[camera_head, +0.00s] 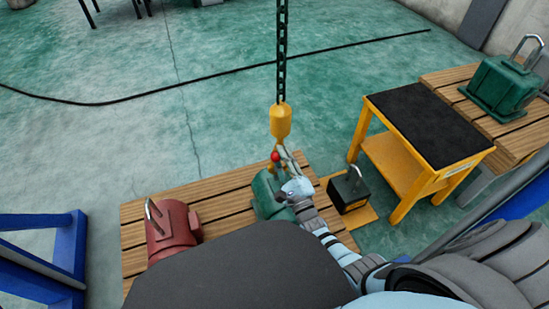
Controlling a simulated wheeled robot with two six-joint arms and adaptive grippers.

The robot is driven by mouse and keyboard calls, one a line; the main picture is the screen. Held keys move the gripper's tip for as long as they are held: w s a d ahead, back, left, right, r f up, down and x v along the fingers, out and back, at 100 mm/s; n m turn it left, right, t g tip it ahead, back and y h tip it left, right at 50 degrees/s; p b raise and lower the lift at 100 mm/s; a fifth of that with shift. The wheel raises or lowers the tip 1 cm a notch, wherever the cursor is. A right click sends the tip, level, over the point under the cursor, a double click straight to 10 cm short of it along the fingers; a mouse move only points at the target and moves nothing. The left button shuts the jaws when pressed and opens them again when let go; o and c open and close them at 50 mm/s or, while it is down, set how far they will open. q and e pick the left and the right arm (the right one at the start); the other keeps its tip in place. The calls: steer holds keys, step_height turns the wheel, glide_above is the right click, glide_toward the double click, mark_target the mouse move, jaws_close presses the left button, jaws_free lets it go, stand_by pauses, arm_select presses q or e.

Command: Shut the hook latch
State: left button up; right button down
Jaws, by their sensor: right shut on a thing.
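A yellow hook block (281,121) hangs on a dark chain near the middle of the view. A red knob (275,156) shows just below it, at the hook. My right gripper (284,156) reaches up from the lower right and is shut at the hook, just right of the red knob. The hook latch is small and partly hidden by the fingers, so its position is unclear. A green part (267,196) stands on the wooden pallet below the hook, partly behind my right wrist. My left gripper is not in view.
A red part (173,232) with a metal loop is on the pallet (215,193). A black block (348,192) stands right of it. A yellow cart (387,163) and another green part (502,86) are at the right. The floor behind is mostly clear.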

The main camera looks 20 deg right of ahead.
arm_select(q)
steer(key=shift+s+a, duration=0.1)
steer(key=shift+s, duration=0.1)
arm_select(e)
steer(key=shift+d+r+m, duration=0.15)
steer(key=shift+r+m, duration=0.05)
steer(key=shift+m, duration=0.5)
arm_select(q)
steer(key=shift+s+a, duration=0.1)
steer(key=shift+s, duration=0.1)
arm_select(e)
steer(key=shift+w+d+r+h, duration=0.1)
steer(key=shift+w+h, duration=0.05)
steer(key=shift+h, duration=0.25)
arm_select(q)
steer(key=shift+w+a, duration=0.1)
arm_select(e)
steer(key=c, duration=1.3)
jaws_free()
steer(key=shift+r, duration=0.1)
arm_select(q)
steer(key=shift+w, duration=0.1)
arm_select(e)
steer(key=shift+s, duration=0.25)
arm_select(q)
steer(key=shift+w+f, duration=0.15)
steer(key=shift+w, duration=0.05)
arm_select(e)
steer(key=v, duration=1.1)
steer(key=shift+s, duration=0.4)
